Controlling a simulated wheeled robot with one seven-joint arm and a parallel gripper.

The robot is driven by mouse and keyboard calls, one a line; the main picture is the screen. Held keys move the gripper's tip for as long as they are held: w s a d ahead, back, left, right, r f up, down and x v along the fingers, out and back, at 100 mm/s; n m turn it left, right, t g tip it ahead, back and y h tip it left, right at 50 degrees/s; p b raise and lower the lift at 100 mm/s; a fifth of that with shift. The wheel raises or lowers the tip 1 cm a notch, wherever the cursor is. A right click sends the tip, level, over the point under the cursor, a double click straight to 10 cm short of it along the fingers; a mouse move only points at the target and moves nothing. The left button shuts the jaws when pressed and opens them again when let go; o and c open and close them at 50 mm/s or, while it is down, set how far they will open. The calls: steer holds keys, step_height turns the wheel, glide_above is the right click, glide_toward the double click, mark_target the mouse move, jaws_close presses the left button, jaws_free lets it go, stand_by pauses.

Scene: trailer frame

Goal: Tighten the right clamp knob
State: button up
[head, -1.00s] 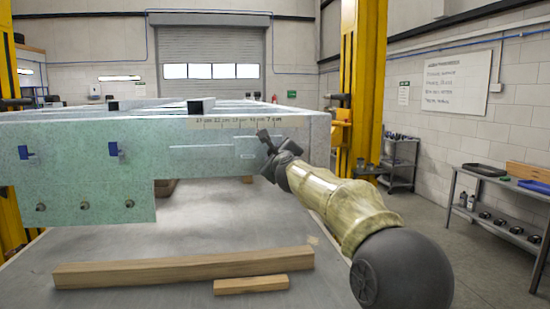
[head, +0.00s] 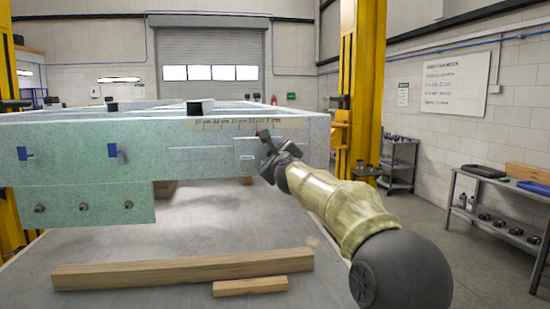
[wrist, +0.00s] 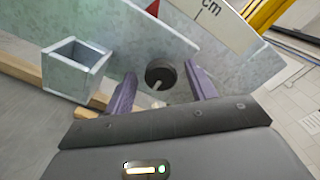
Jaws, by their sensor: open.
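The clamp knob, a black round knob (wrist: 160,73) on a thin pale stem, shows in the wrist view between the two purple-grey fingers of my gripper (wrist: 160,69). The fingers are open, one on each side, with visible gaps to the knob. In the head view my gripper (head: 267,151) is at the right end of the pale green frame beam (head: 80,150) and hides the knob. A red pointer (wrist: 153,8) sits above the knob in the wrist view, beside the scale plate marked in cm (wrist: 212,22).
A square hollow tube end (wrist: 77,68) lies left of the fingers in the wrist view. Wooden beams (head: 185,268) lie on the grey table below the frame. A yellow post (head: 362,90) and a shelf cart (head: 500,215) stand to the right.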

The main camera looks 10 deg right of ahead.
steer(key=shift+s, duration=0.1)
steer(key=s+b, duration=0.6)
steer(key=s, duration=1.1)
steer(key=shift+s+b, duration=0.15)
steer(key=shift+b, duration=0.15)
steer(key=s+a+f+n+g+y+p, duration=0.1)
steer(key=s+f+n+g+p, duration=0.2)
steer(key=f+n, duration=0.65)
steer(key=s+f+n+g+p, duration=0.25)
steer(key=f+n+g, duration=0.25)
steer(key=f, duration=1)
steer(key=s+d+f+n+g+h+p, duration=0.1)
steer(key=s+f+n+g+p, duration=0.2)
steer(key=s+f+n+g, duration=0.4)
steer(key=s+f+n, duration=0.5)
steer(key=s+f, duration=0.2)
steer(key=s, duration=0.3)
steer(key=shift+s+f+n+p, duration=0.2)
steer(key=shift+f+n+p, duration=0.15)
steer(key=shift+p, duration=0.05)
